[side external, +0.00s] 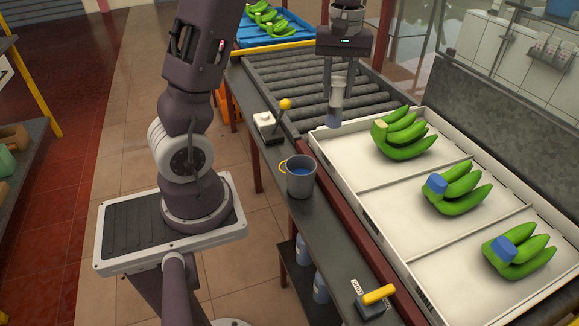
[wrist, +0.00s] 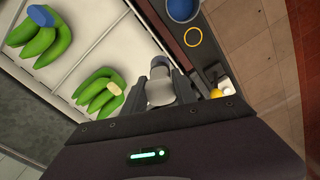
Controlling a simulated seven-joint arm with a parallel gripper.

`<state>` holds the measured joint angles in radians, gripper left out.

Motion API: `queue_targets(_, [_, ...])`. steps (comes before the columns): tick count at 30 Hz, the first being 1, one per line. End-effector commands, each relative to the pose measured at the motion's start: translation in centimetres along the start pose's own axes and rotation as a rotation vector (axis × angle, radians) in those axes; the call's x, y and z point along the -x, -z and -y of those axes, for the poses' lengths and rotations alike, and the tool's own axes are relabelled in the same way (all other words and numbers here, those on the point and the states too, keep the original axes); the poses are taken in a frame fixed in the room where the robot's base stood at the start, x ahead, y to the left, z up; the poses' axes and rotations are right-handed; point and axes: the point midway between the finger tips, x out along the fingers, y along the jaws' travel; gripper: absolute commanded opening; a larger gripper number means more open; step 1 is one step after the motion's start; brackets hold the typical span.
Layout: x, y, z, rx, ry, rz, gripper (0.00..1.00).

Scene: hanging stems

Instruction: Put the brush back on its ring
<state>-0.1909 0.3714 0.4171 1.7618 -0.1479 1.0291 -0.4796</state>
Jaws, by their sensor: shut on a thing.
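The brush hangs about upright, with a pale upper part and a bluish-grey lower end. In the wrist view the brush (wrist: 159,91) shows end-on between the fingers. A yellow ring (wrist: 193,37) appears empty in the wrist view, beside a grey cup with blue contents (wrist: 183,8). In the side view the ring (side external: 284,166) stands out at the left of the cup (side external: 301,183). The brush is apart from both.
A white divided tray (side external: 405,187) holds three green banana bunches; two have blue crowns, one (side external: 405,138) a pale crown. A yellow-knobbed lever (side external: 285,104) and a yellow-handled device (side external: 378,295) stand on the dark counter. A roller conveyor (side external: 300,85) lies behind.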

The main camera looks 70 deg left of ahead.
Motion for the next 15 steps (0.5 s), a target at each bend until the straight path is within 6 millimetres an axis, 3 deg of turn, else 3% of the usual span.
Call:
queue_targets(1, [-0.6,0.0,2.6,0.095,0.000,0.007,0.00])
queue_targets(3, [-1.4,-0.2,5.7,0.219,-0.002,0.010,0.00])
queue_targets(6, [-2.3,-0.9,8.8,0.348,-0.003,0.016,0.00])
queue_targets(11, [-3.9,-1.8,10.8,0.435,-0.002,0.024,0.00])
queue_targets(15, [-7.3,-1.9,10.9,0.440,0.001,0.026,0.00])
